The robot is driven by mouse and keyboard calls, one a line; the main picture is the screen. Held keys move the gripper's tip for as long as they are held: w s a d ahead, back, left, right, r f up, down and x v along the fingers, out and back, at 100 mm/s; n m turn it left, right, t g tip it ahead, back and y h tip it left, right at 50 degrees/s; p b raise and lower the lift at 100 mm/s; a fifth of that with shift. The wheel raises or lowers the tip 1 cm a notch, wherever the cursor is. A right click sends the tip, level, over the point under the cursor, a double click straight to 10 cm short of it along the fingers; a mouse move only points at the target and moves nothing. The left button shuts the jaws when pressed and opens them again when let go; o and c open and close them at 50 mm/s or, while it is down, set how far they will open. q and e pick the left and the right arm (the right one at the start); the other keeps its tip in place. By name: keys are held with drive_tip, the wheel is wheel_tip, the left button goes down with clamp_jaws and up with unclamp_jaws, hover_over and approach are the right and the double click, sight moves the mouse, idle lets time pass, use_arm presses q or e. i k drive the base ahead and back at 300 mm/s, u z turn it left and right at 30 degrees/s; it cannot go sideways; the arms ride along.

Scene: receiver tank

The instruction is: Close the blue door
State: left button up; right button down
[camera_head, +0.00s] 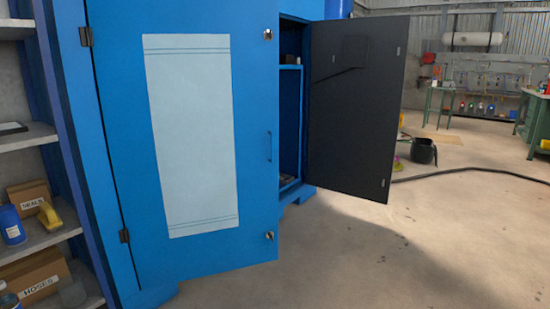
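The blue door (255,150) of a blue cabinet fills the left middle of the head view. It has a pale blue panel (190,135), a small handle (269,147) near its right edge, latches at that edge's top and bottom, and hinges (125,236) on its left. It appears to stand partly open, its right edge out from the cabinet front. A second door (355,110) to its right is swung wide open and shows its dark inner face. Part of the cabinet interior (290,125) shows between the two doors. Neither of my grippers is in view.
Shelves (25,137) with boxes (35,275) and bottles stand at far left. A black hose (470,170), a dark bucket (423,151) and green tables (535,125) are farther back.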

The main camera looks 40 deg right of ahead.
sight(188, 91)
drive_tip(key=z, duration=0.65)
drive_tip(key=i, duration=0.6)
drive_tip(key=z, duration=0.65)
drive_tip(key=i, duration=0.8)
drive_tip(key=u, duration=0.4)
